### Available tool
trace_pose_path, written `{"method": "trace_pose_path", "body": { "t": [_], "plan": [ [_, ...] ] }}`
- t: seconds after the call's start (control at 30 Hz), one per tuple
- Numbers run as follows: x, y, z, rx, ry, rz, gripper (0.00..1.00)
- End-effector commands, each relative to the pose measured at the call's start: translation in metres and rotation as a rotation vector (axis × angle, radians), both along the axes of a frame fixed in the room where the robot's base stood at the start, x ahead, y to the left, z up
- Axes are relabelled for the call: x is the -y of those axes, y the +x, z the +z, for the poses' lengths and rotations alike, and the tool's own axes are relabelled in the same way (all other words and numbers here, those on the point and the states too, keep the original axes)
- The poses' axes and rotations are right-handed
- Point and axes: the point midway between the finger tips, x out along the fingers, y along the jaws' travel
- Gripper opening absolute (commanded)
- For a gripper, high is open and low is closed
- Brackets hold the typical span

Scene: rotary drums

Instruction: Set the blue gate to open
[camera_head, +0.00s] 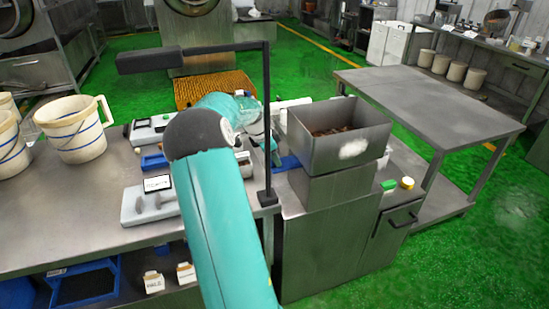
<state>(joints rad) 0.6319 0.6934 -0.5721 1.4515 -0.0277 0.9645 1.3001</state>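A blue piece (288,163), which looks like the blue gate, shows at the foot of the steel hopper on its left side. It is small and partly hidden behind the black post and my arm, so I cannot tell whether it is open or shut. My teal arm crosses the middle of the view. My gripper (273,154) points down close beside the blue piece. Its fingers are too small and too covered to tell whether they are open or touch anything.
The steel hopper (312,150) holds brown material. A black post (267,120) with a crossbar stands beside my arm. White scales (148,205) and buckets (75,133) stand on the left bench. A bare steel table (430,100) is at right.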

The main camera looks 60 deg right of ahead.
Motion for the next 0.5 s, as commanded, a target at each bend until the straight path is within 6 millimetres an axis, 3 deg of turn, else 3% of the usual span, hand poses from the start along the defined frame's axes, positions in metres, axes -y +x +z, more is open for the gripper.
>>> {"method": "trace_pose_path", "body": {
  "t": [0.17,0.5],
  "plan": [
    [-0.004,0.004,0.000,-0.001,0.001,0.002,0.00],
    [-0.042,0.042,0.001,0.000,0.002,0.003,0.00]
  ]
}}
